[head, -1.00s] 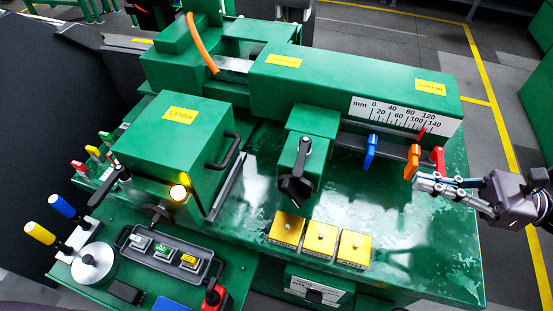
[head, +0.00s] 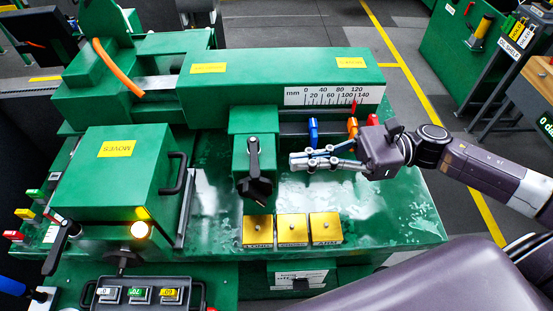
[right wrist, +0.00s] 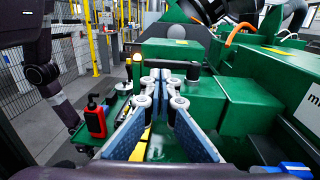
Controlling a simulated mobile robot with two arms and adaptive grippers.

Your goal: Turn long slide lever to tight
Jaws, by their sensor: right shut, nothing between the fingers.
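A black lever (head: 254,158) stands on a green block in the middle of the machine in the head view. Blue (head: 313,132), orange (head: 352,127) and red (head: 372,120) levers sit under the mm scale. I cannot read which one is the long slide lever. My right gripper (head: 297,161) is shut and empty, its fingers pointing left, in front of the blue and orange levers and right of the black lever, apart from it. In the right wrist view the gripper (right wrist: 165,88) points along the machine top. My left gripper is out of view.
Three yellow buttons (head: 291,228) sit below the gripper on the front edge. The green box (head: 118,160) with a black handle stands at left, a lit yellow lamp (head: 140,231) at its front. The glossy top (head: 390,215) at right is clear.

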